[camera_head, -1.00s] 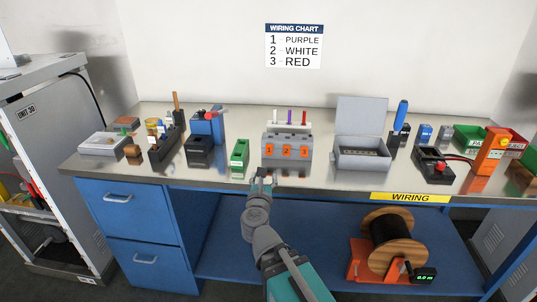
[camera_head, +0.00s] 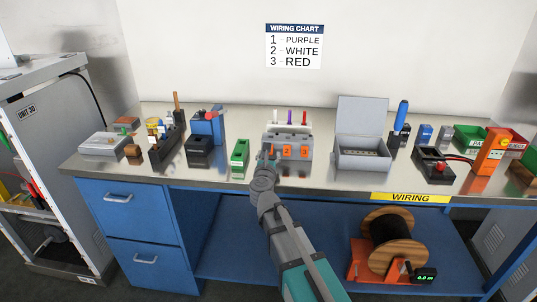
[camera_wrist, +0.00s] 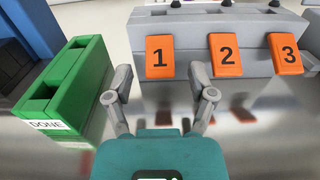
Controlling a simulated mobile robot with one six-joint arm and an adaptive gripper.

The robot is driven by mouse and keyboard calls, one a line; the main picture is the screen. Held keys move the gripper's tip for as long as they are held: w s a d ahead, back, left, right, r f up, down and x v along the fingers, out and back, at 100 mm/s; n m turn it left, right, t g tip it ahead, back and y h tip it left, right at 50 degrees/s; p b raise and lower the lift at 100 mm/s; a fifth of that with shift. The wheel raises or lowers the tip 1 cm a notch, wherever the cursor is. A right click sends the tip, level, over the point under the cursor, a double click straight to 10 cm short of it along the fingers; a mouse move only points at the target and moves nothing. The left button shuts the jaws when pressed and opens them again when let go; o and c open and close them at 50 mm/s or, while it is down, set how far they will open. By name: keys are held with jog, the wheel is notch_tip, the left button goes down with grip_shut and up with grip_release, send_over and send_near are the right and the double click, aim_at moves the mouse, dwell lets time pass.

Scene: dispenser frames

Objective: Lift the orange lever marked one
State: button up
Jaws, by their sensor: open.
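The orange lever marked one (camera_wrist: 160,57) is the leftmost of three orange levers on a grey block (camera_head: 303,138). In the wrist view, levers two (camera_wrist: 226,54) and three (camera_wrist: 286,53) sit to its right. All three levers hang down at the block's front face. My gripper (camera_wrist: 164,95) is open, with its fingers apart on the left and right below lever one. The gap between the fingers looks empty. In the head view, my gripper (camera_head: 266,158) hides most of lever one.
A green block labelled DONE (camera_wrist: 66,85) stands left of my gripper. A grey open box (camera_head: 362,155) stands right of the lever block. Red, purple and white pegs stand behind the levers. A wiring chart (camera_head: 294,46) hangs on the wall.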

jog(key=shift+w, duration=0.65)
grip_shut()
